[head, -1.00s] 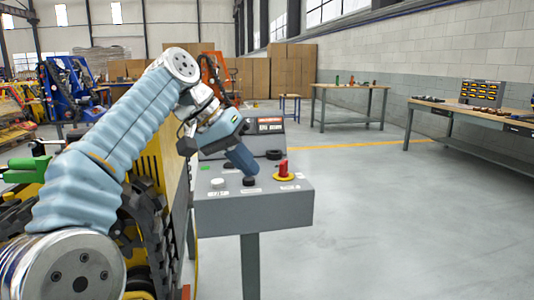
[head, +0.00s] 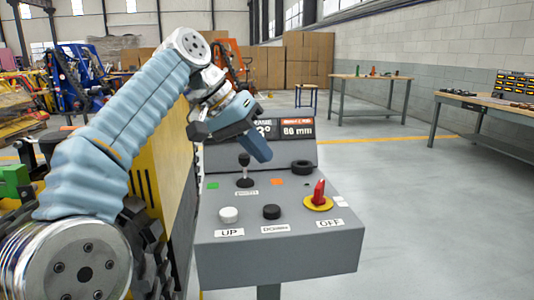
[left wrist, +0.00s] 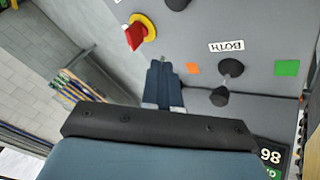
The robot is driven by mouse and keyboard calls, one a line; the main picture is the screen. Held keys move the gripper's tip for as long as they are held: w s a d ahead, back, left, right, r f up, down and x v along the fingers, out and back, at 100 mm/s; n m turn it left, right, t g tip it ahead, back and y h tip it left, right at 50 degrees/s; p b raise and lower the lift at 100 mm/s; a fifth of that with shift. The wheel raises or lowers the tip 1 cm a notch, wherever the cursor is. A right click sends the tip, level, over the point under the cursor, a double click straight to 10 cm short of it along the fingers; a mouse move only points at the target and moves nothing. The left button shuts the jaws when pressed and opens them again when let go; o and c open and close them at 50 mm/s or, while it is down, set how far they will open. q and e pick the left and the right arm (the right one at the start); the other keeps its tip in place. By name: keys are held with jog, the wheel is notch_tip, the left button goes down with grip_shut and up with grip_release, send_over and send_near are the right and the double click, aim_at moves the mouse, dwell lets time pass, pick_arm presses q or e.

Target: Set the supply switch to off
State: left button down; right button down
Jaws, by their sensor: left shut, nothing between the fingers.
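The supply switch (head: 318,195) is a red handle on a yellow disc, at the right of the grey console's (head: 280,247) sloping top. A label reading OFF (head: 330,223) sits in front of it, and a smaller, unreadable label is at its right. The switch also shows at the upper left of the left wrist view (left wrist: 136,35). My left gripper (head: 264,157) is shut and empty, apart from the switch, over the rear part of the console. Its blue fingers (left wrist: 162,75) point toward the panel in the left wrist view. My right gripper is out of view.
A white UP button (head: 229,215), a black DOWN button (head: 271,212), a black joystick (head: 244,172) and a black round knob (head: 302,168) share the panel. A display (head: 298,129) stands behind. A workbench (head: 370,81) is farther back; open floor lies right.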

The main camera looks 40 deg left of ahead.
aim_at(319, 192)
pick_arm(q)
jog(key=b+x, duration=0.1)
jog(key=x, duration=0.6)
jog(key=shift+f, duration=0.35)
jog(key=d, duration=0.1)
jog(key=w+d, duration=0.1)
jog(key=d, duration=0.1)
jog(key=shift+w+d, duration=0.1)
jog(key=shift+d, duration=0.05)
jog(key=shift+w+d, duration=0.1)
jog(key=shift+d, duration=0.3)
